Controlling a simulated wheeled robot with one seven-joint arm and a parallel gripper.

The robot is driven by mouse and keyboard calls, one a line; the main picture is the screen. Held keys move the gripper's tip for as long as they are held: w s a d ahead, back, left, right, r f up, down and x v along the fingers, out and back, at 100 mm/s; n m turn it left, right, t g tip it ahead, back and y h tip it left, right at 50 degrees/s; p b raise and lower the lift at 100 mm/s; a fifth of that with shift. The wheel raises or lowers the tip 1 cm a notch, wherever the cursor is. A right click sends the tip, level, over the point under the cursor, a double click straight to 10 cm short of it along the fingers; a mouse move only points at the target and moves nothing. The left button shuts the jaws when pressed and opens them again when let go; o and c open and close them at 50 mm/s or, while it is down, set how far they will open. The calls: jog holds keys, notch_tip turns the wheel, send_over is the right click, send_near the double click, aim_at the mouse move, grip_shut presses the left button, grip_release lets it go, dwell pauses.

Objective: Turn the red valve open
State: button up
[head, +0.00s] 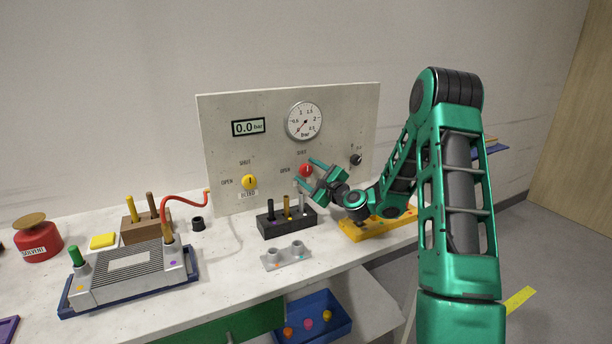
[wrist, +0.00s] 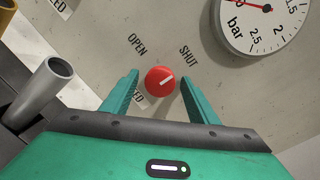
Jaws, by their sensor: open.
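The red valve (head: 306,170) is a round knob on the upright grey panel (head: 222,130), with OPEN to its left and SHUT above it. In the wrist view the red valve (wrist: 160,81) lies between my fingertips, and its white pointer mark points up and right, toward the SHUT label. My gripper (head: 309,172) is open, with one finger on each side of the knob. A gap shows between each finger and the knob. The gripper also shows in the wrist view (wrist: 160,82).
A yellow knob (head: 250,182) is left of the valve and a black knob (head: 356,160) right. A black block (head: 287,224) with upright pegs stands below the valve.

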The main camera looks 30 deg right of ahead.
jog(key=c, duration=1)
jog(key=shift+c, duration=0.2)
jog(key=shift+n, duration=0.3)
jog(key=n, duration=0.3)
jog(key=shift+n, duration=0.4)
jog(key=n, duration=0.4)
jog(key=shift+a+g, duration=0.1)
jog(key=shift+g, duration=0.3)
jog(key=n+h, duration=0.1)
jog(key=n, duration=0.4)
jog(key=shift+a, duration=0.1)
jog(key=shift+f+n+h, duration=0.1)
jog(key=shift+n+h, duration=0.2)
jog(key=shift+n, duration=1.6)
